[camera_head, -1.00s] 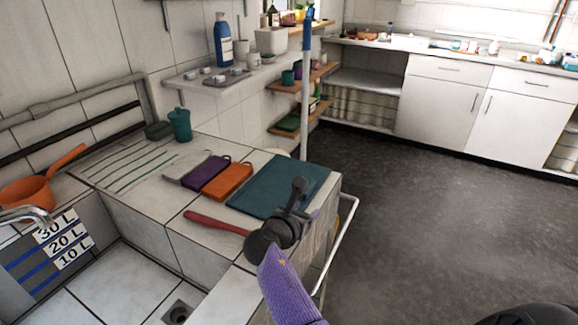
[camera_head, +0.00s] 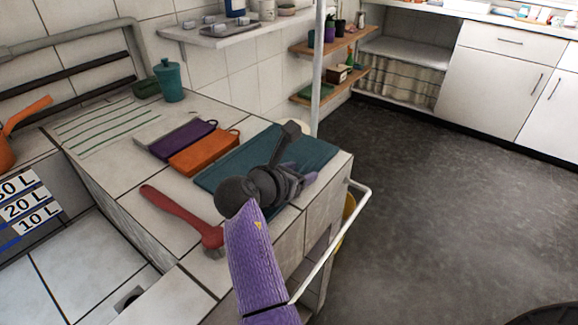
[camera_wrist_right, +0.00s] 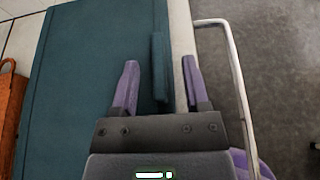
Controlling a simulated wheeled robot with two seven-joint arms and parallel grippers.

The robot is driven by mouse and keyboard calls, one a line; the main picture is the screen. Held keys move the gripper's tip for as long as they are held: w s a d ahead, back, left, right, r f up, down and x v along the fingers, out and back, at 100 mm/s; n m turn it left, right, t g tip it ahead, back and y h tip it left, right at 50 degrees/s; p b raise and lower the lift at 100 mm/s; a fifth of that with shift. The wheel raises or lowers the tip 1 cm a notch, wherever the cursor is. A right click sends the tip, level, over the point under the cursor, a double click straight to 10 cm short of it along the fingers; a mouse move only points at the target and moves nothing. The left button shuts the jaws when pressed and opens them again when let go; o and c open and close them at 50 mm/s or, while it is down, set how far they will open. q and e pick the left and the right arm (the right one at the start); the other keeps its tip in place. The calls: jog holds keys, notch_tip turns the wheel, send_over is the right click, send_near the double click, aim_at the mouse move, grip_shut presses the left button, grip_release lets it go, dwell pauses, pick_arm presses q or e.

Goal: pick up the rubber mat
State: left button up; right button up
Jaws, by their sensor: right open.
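The rubber mat is a flat dark teal rectangle (camera_head: 228,167) lying on the tiled counter near its right end. In the right wrist view the mat (camera_wrist_right: 75,90) fills the left half, and a narrow raised teal strip (camera_wrist_right: 159,50) stands at its right edge. My right gripper (camera_head: 299,174) is over the mat's right side, near the counter edge. In the right wrist view its purple fingers (camera_wrist_right: 159,68) are open, with the teal strip between them; I cannot tell whether they touch it. My wrist hides part of the mat in the head view. My left gripper is not in view.
An orange board (camera_head: 204,153) and a purple board (camera_head: 184,139) lie left of the mat. A red-handled brush (camera_head: 180,213) lies in front, by the sink. A white rail (camera_head: 333,238) runs along the counter's right side. The dark floor beyond is clear.

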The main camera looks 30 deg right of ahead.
jog(key=shift+w+d+f, duration=0.1)
jog(key=shift+w, duration=0.05)
jog(key=shift+r, duration=0.2)
grip_shut()
dwell(0.5)
dwell(0.3)
dwell(0.4)
